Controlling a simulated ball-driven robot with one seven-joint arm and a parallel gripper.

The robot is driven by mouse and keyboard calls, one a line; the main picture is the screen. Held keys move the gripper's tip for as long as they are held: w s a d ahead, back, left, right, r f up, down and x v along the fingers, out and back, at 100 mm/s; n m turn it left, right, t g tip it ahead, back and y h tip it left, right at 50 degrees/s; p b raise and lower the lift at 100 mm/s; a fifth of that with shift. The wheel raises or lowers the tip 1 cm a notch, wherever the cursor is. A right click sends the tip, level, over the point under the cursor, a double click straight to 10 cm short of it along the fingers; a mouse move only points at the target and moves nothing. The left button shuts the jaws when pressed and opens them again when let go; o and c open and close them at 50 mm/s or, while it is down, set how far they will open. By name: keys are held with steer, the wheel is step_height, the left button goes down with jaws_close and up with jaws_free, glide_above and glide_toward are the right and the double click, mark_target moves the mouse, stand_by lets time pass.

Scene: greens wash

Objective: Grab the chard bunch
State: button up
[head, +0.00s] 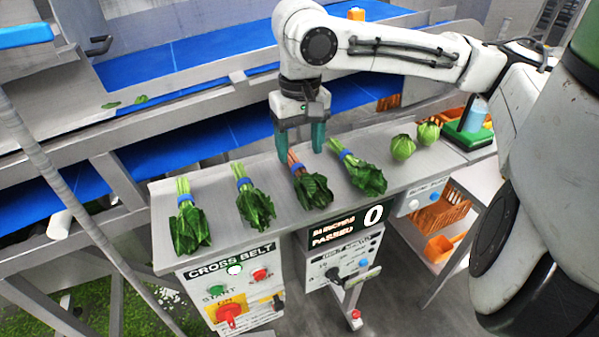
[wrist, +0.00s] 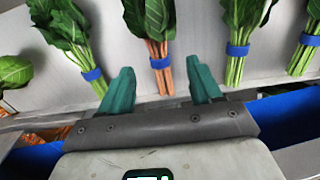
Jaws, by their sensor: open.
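The chard bunch (head: 313,189) has dark green leaves, reddish-orange stems and a blue band, and lies on the grey metal ledge. In the wrist view the chard bunch (wrist: 150,22) lies with its leaves at the top and its stems pointing toward my gripper (wrist: 161,78). In the head view my gripper (head: 301,155) is at the stem end of the chard, pointing down. Its two teal fingers are apart, with the stem ends showing between them in the wrist view. No contact with the stems is visible.
Green-stemmed bunches flank the chard, one to the left (head: 255,204) and one to the right (head: 364,176); another bunch (head: 189,226) lies farther left. Two round green heads (head: 403,147) sit to the right. A blue belt (head: 190,148) runs behind the ledge. Control panels (head: 235,285) face front.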

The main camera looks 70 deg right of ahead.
mark_target(302, 169)
steer(key=shift+s+a+f, duration=0.1)
steer(key=shift+s+f, duration=0.05)
steer(key=shift+f, duration=1.25)
steer(key=shift+s+f, duration=0.1)
steer(key=shift+f, duration=1.3)
steer(key=shift+c, duration=0.5)
steer(key=c, duration=1)
